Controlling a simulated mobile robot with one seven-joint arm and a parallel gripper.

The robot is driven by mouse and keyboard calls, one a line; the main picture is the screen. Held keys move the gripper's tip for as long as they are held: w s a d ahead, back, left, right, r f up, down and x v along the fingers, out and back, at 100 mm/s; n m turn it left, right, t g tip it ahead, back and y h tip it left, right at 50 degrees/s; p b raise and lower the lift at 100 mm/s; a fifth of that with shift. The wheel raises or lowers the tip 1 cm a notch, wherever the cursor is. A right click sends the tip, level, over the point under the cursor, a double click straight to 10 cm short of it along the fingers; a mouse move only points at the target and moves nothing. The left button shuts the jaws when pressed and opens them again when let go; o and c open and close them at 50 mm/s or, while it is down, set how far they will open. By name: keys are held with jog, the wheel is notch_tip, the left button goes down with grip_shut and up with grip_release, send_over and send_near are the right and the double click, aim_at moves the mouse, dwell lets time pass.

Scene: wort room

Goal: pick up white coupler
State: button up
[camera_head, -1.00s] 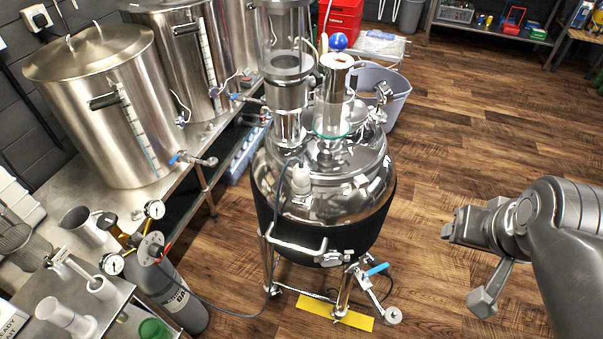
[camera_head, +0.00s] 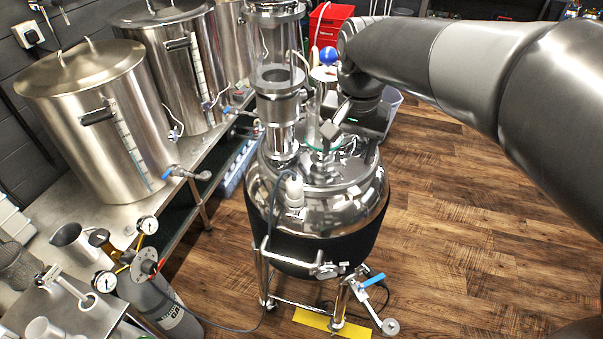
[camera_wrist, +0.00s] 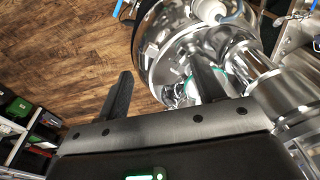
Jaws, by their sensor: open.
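A white cylindrical fitting (camera_head: 294,188), which looks like the white coupler, stands upright on the front of the steel vessel's lid (camera_head: 335,205) with a dark cable at it. A white piece on the lid also shows at the top of the wrist view (camera_wrist: 230,8). I cannot tell for certain that it is the coupler. My gripper (camera_wrist: 162,72) is open in the wrist view, its dark fingers apart and nothing visibly held. Its right finger overlaps the vessel lid and the left one overlaps the floor. In the head view my arm reaches over the vessel's rear right side, apart from the white fitting.
A tall glass-and-steel column (camera_head: 275,75) rises from the lid. The wooden floor (camera_head: 470,220) at right is clear.

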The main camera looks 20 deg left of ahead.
jog(key=g, duration=0.1)
send_near(294, 179)
jog(key=shift+w+d+f, duration=0.1)
jog(key=shift+w+d, duration=0.1)
jog(key=shift+w, duration=0.2)
jog(key=shift+a+f+h, duration=0.2)
jog(key=shift+a+h, duration=0.1)
jog(key=shift+a, duration=0.05)
notch_tip(294, 179, down, 5)
jog(key=shift+r, duration=0.15)
jog(key=shift+s+f, duration=0.2)
jog(key=shift+f, duration=1.3)
jog(key=shift+s+f, duration=0.15)
jog(key=shift+f, duration=1.35)
jog(key=shift+c, duration=0.2)
jog(key=c, duration=1)
jog(key=shift+c, duration=0.2)
jog(key=shift+r, duration=0.1)
